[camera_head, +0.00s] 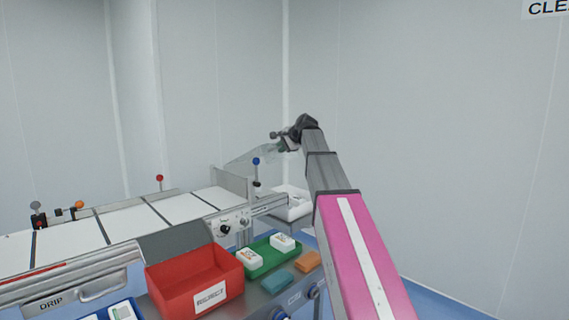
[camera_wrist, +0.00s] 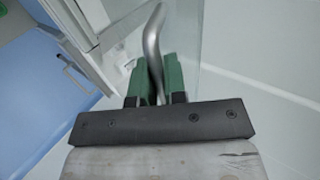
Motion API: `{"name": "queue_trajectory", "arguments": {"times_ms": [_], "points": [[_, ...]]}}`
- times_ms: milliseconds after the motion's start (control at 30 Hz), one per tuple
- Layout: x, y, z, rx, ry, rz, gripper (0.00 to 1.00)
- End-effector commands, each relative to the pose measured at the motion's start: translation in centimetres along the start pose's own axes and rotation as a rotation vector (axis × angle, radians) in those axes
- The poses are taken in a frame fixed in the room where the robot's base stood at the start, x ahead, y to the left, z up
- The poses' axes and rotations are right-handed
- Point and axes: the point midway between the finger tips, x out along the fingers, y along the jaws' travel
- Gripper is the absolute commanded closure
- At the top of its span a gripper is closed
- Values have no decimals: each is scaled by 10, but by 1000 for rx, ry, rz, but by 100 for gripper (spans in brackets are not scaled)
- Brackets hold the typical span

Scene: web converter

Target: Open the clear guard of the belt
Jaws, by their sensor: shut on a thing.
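The clear guard (camera_head: 254,154) shows faintly as a see-through panel above the far end of the belt (camera_head: 152,218). It is tilted up, with its right end raised at my gripper (camera_head: 284,144). In the wrist view, my gripper (camera_wrist: 154,78) has its green fingers closed around a bent metal handle (camera_wrist: 152,38). The guard's clear pane (camera_wrist: 186,45) stands just right of the handle. In the head view the fingers and handle are small, and the grip is hard to make out.
A red reject box (camera_head: 190,280) stands in front of the belt. Right of it is a green tray (camera_head: 268,256) with white packs. A white bin (camera_head: 290,205) sits at the belt's end. Bare wall lies to the right.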

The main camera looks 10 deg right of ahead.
Motion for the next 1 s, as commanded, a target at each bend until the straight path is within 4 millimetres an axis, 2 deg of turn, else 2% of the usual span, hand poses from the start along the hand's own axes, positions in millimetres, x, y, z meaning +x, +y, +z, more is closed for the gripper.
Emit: {"name": "queue_trajectory", "arguments": {"times_ms": [33, 300, 567, 767, 1000], "points": [[-2, -19, -2, -2, -1, 24, 100], [-13, -88, -3, -1, -2, 199, 100], [-13, -156, -3, -1, -2, 360, 100], [-4, -209, -3, -1, -3, 354, 100], [18, -275, -3, -2, -3, 353, 100]]}}
